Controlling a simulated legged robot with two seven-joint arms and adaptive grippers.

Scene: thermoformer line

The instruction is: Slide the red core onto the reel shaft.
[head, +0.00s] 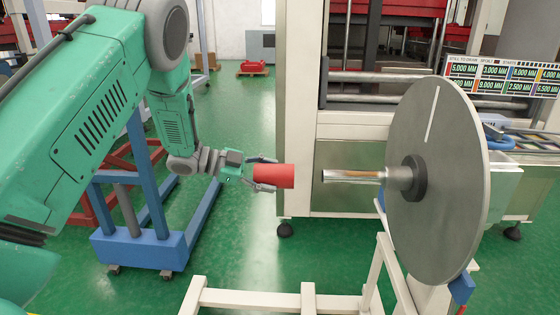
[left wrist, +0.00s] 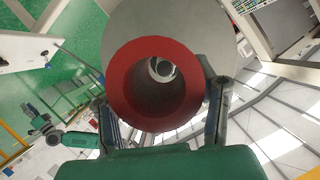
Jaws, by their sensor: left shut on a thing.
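The red core (head: 274,176) is a short hollow tube, held level by my left gripper (head: 262,174) to the left of the reel shaft. The gripper's fingers are shut on it. The reel shaft (head: 350,176) is a shiny metal rod that points left from a dark hub on the big grey reel disc (head: 435,150). A clear gap lies between the core and the shaft tip. In the left wrist view the red core (left wrist: 118,85) sits between the fingers, and the shaft end (left wrist: 160,69) shows through its bore, above the bore's middle. My right gripper is not in view.
A cream stand (head: 310,300) carries the reel. A blue wheeled frame (head: 145,245) stands on the green floor below my left arm. A cream machine (head: 345,135) stands behind the shaft, with a display board (head: 503,78) at the right.

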